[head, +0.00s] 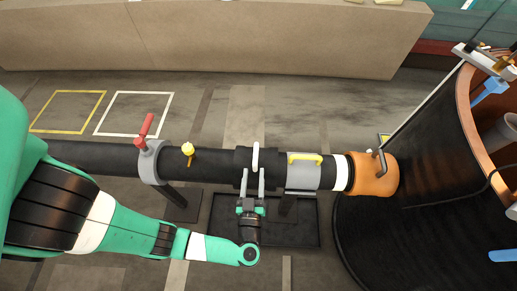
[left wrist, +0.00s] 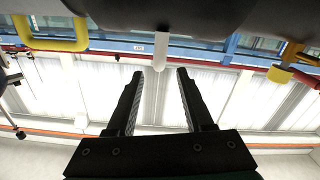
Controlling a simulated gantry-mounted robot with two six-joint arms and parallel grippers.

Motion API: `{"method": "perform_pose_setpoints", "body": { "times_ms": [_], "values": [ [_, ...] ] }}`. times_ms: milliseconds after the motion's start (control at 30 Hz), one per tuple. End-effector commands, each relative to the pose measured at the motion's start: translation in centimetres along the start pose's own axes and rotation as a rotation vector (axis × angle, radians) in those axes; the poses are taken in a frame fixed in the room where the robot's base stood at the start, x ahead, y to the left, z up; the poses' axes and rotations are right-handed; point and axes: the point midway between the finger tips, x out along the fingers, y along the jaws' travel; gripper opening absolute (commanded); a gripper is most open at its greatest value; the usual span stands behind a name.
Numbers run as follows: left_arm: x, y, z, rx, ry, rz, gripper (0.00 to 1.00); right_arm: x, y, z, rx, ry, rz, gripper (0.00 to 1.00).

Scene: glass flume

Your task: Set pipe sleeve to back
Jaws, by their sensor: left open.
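A dark sleeve (head: 243,158) sits around the black pipe (head: 212,162) in the head view. A white handle (head: 255,155) stands up from it. My left gripper (head: 253,173) is open on the near side of the sleeve, its fingers pointing at the white handle. In the left wrist view the white handle (left wrist: 161,50) hangs from the dark sleeve (left wrist: 190,15). My right gripper is not in view.
A grey collar with a yellow handle (head: 305,158) is right of the sleeve, then an orange fitting (head: 373,176) at the dark tank (head: 400,215). A grey clamp with a red lever (head: 146,128) and a yellow knob (head: 187,149) are to the left. Floor behind is clear.

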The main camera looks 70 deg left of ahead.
Motion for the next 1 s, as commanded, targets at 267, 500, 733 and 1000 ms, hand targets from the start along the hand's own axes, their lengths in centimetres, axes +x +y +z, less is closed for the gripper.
{"method": "perform_pose_setpoints", "body": {
  "times_ms": [267,500,733,1000],
  "values": [
    [5.9,-0.2,0.1,-0.005,0.004,-0.008,0.52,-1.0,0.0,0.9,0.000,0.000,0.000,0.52],
    [9.7,-0.1,0.0,-0.004,0.003,-0.003,0.52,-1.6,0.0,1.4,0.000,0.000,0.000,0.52],
    [10.4,0.1,-0.1,-0.002,0.002,0.002,0.52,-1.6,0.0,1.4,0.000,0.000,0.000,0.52],
    [10.3,0.1,-0.1,-0.003,0.002,0.002,0.23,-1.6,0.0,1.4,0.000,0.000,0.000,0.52]
  ]
}}
